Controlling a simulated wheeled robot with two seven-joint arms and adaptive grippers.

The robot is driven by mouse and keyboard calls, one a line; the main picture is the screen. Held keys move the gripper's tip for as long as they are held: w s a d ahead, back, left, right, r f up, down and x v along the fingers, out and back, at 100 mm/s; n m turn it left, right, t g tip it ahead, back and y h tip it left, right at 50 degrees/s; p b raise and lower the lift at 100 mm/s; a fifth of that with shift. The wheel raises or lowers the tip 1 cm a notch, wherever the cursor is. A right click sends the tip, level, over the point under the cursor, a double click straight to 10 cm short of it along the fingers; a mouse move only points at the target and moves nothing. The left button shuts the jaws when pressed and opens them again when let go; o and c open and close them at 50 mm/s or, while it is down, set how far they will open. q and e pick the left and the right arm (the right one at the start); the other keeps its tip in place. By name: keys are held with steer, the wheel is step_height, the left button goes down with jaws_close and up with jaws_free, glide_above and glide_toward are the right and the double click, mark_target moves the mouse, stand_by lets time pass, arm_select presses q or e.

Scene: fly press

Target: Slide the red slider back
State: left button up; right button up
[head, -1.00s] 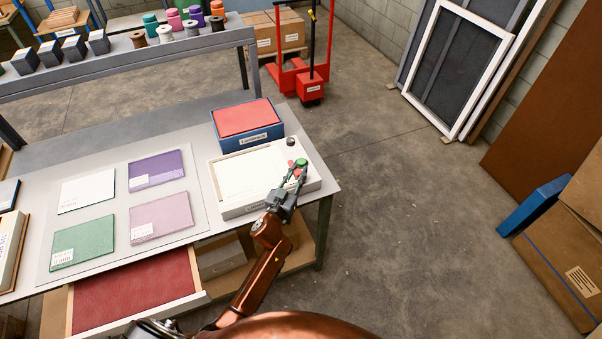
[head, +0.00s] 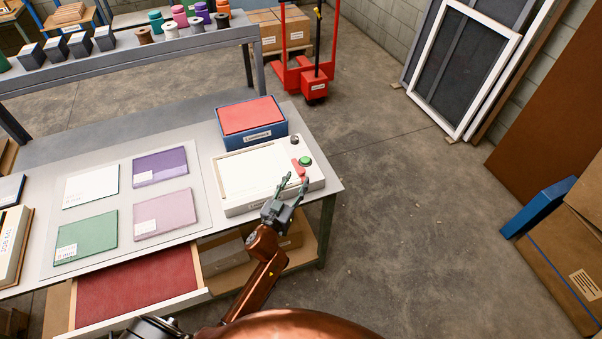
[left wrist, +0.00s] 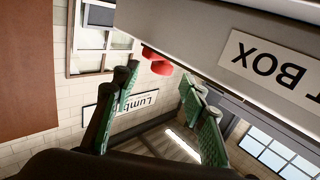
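The red slider (head: 302,173) sits near the right end of the white light box (head: 235,208), beside a green button and below a black knob. In the left wrist view two red pieces (left wrist: 160,66) stick out past the edge of the box, close to the gap between my fingers. My left gripper (head: 296,182) is at the front right edge of the box. Its green fingers are spread apart and nothing is between them, as the left wrist view (left wrist: 160,84) also shows. I cannot tell whether a finger touches the slider. My right gripper is not in view.
A blue box with a red top (head: 250,117) stands behind the light box. Coloured sheets (head: 160,167) lie on the table to the left. A drawer with a red inside (head: 140,288) is open below the table.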

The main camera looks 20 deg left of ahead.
arm_select(q)
steer(key=s, duration=0.6)
steer(key=shift+s, duration=0.15)
stand_by(0.3)
